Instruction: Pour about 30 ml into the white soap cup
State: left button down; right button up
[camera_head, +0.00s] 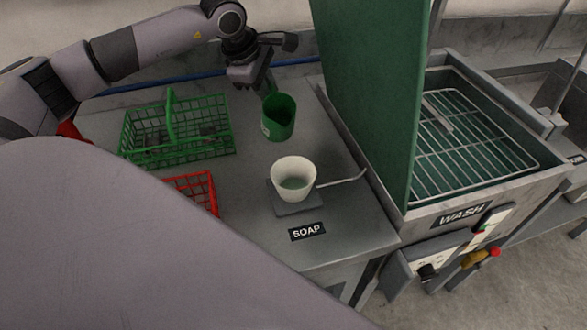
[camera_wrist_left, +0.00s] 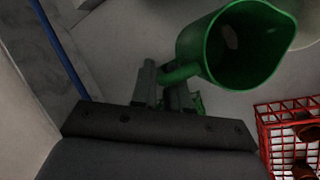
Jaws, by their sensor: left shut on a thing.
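The white soap cup (camera_head: 293,180) stands upright on a small grey pad (camera_head: 297,206) behind the SOAP label. Greenish contents show low inside it. A green jug (camera_head: 278,118) is just behind and left of the cup, apart from it, and appears slightly tilted. My left gripper (camera_head: 264,84) is at the jug's back left side. In the left wrist view, its fingers (camera_wrist_left: 168,88) are shut on the handle of the green jug (camera_wrist_left: 240,45). The jug's inside is dark, so I cannot tell its liquid level. My right gripper is not in view.
A green wire basket (camera_head: 178,152) and a red basket (camera_head: 197,180) are at the left. A tall green panel (camera_head: 372,90) stands to the right, beside the wash basin with its rack (camera_head: 470,130). A thin bent rod (camera_head: 345,180) runs right from the pad.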

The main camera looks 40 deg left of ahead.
pick_arm(q)
jog(key=shift+w+a+f+g+h+b, duration=0.2)
jog(key=shift+f+g+h+b, duration=0.35)
jog(key=shift+f, duration=0.8)
jog(key=shift+w+a+f+g+h+b, duration=0.1)
jog(key=shift+w+f+g+h+b, duration=0.3)
jog(key=shift+f, duration=1)
jog(key=shift+w+a+f+g+h+b, duration=0.1)
jog(key=shift+f+g+h+b, duration=0.6)
jog(key=shift+f, duration=0.65)
jog(key=shift+n, duration=0.3)
